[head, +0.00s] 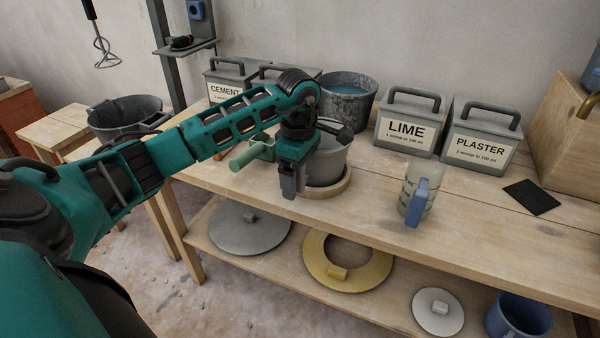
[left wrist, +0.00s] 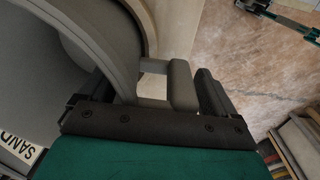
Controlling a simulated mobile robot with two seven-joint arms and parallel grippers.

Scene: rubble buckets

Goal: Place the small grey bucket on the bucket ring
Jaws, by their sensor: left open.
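The small grey bucket (head: 328,162) stands upright on the bench, its base within the pale wooden bucket ring (head: 340,190). It looks seated on the ring, though its near left side is hidden by my gripper. My left gripper (head: 290,185) is open, pointing down at the bucket's near left side. In the left wrist view, the bucket's curved grey rim (left wrist: 143,22) fills the upper left. A grey handle (left wrist: 182,85) projects from it between my open fingers (left wrist: 155,95); I cannot tell whether they touch it. My right gripper is not in view.
Left of the bucket is a pale green handle (head: 252,153). Behind stand a dark bucket (head: 348,105) and bins labelled LIME (head: 405,145) and PLASTER (head: 480,160). A jug (head: 418,200) stands right. The bench between ring and jug is clear. Lids lie on the lower shelf.

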